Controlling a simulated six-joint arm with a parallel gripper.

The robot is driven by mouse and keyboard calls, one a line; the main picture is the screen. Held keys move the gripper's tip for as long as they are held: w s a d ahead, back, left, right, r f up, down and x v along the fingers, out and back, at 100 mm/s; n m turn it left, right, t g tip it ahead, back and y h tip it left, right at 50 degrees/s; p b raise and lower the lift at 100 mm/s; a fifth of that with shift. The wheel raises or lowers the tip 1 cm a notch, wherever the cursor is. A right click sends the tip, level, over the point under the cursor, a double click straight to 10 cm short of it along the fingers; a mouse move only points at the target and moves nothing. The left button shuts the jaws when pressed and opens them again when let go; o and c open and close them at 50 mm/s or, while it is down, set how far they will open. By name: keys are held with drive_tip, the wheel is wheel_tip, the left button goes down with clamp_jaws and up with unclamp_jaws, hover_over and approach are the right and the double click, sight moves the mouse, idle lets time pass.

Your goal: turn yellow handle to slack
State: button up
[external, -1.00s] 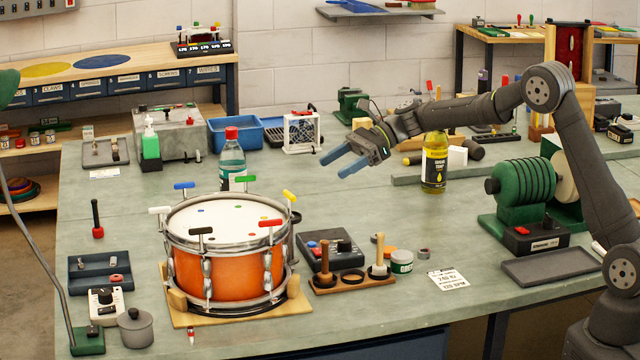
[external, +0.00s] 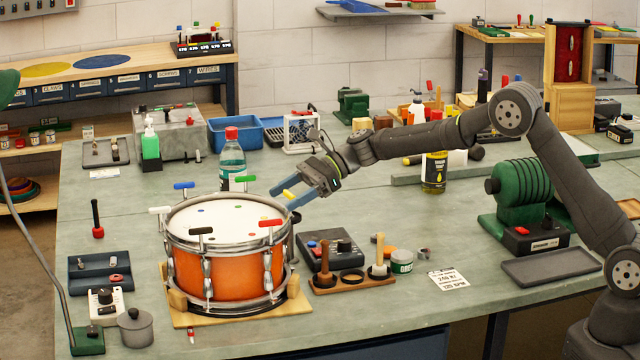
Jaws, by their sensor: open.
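An orange snare drum (external: 222,273) stands on a wooden cradle (external: 185,318) at the front left of the bench. T-shaped handles stand around its rim: blue (external: 184,186), green (external: 245,179), red (external: 271,223), white (external: 160,210) and black (external: 201,231). The yellow handle (external: 288,194) is at the drum's right back rim, its crossbar beside my gripper's fingers. My gripper (external: 285,196) is open, with blue fingers pointing down and left at the yellow handle. Whether the fingers touch it or straddle it, I cannot tell. The handle's stem is partly hidden.
A teal bottle with a red cap (external: 231,158) stands behind the drum. A dark control box (external: 330,250) and a wooden tool holder (external: 350,283) sit right of it. A yellow soap bottle (external: 434,171) stands below my arm.

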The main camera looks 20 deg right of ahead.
drive_tip(key=shift+c, duration=0.2)
drive_tip(key=c, duration=1)
drive_tip(key=shift+o, duration=0.2)
drive_tip(key=shift+n+g, duration=0.3)
drive_tip(key=n+g+h, duration=0.1)
drive_tip(key=n+g, duration=0.2)
drive_tip(key=shift+g, duration=0.3)
drive_tip(key=shift+n+g+h, duration=1)
drive_tip(key=shift+n, duration=0.2)
drive_tip(key=shift+o, duration=0.2)
drive_tip(key=shift+s+f+n+g+h, duration=0.1)
drive_tip(key=shift+f+n+g+h, duration=0.05)
drive_tip(key=shift+n+g+h, duration=0.75)
drive_tip(key=o, duration=1)
drive_tip(key=shift+c, duration=0.2)
